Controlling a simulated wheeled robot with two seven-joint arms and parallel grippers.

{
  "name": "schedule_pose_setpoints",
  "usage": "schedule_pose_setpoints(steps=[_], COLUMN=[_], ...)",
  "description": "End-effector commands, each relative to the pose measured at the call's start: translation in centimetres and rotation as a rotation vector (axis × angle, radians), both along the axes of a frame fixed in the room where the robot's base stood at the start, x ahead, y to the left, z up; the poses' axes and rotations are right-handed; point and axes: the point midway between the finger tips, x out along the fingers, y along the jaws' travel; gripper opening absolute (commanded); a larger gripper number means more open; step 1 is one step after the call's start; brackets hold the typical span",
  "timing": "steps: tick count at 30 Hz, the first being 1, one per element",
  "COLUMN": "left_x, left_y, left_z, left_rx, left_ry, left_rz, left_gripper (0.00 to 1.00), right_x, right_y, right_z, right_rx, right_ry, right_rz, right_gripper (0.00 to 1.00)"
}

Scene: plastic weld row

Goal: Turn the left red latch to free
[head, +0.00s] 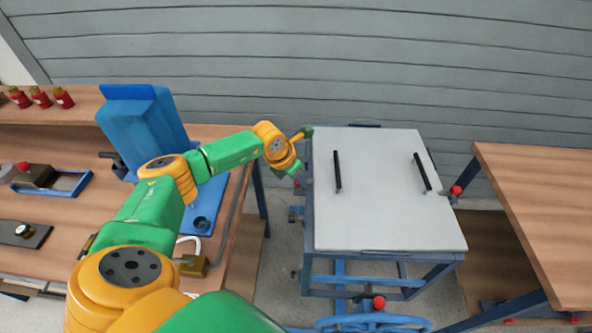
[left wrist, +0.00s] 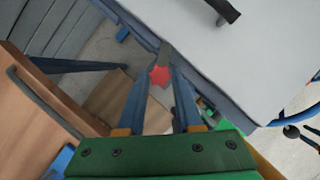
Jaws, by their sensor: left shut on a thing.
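The left red latch (left wrist: 159,75) sits at the left edge of the white panel (left wrist: 262,62). In the left wrist view its red knob shows between the tips of my two dark fingers. My left gripper (left wrist: 160,80) is shut on it; in the head view the gripper (head: 298,178) reaches the panel's left side from the left and mostly hides the latch. The white panel (head: 378,225) lies flat on a blue frame and has two black handles (head: 337,172) (head: 422,172). A second red latch (head: 456,190) is at its right edge. My right gripper is not in view.
A wooden bench (head: 60,205) with a blue machine (head: 140,125) and a padlock (head: 193,264) stands at left. Another wooden table (head: 545,215) is close on the right. A blue handwheel (head: 370,321) with a red knob (head: 379,302) sits below the panel's front.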

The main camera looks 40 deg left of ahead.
Motion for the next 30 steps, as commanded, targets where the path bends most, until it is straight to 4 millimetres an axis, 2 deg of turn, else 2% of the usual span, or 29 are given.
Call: schedule_pose_setpoints(steps=[3, 11, 21, 30], left_x=[-0.1, 0.0, 0.1, 0.2], left_y=[-0.4, -0.8, -1.1, -1.3], left_z=[0.2, -0.1, -0.4, -0.4], left_rx=[-0.003, -0.003, -0.001, -0.001], left_ry=[0.002, -0.002, -0.003, -0.003], left_rz=[0.099, 0.347, 0.662, 0.878], left_gripper=[0.00, 0.00, 0.00, 0.00], right_x=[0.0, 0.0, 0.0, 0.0], right_y=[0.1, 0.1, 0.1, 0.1], right_z=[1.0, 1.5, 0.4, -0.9], right_rx=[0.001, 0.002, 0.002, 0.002], right_ry=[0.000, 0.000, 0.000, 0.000], right_rz=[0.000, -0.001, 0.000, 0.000], right_gripper=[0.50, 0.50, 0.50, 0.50])
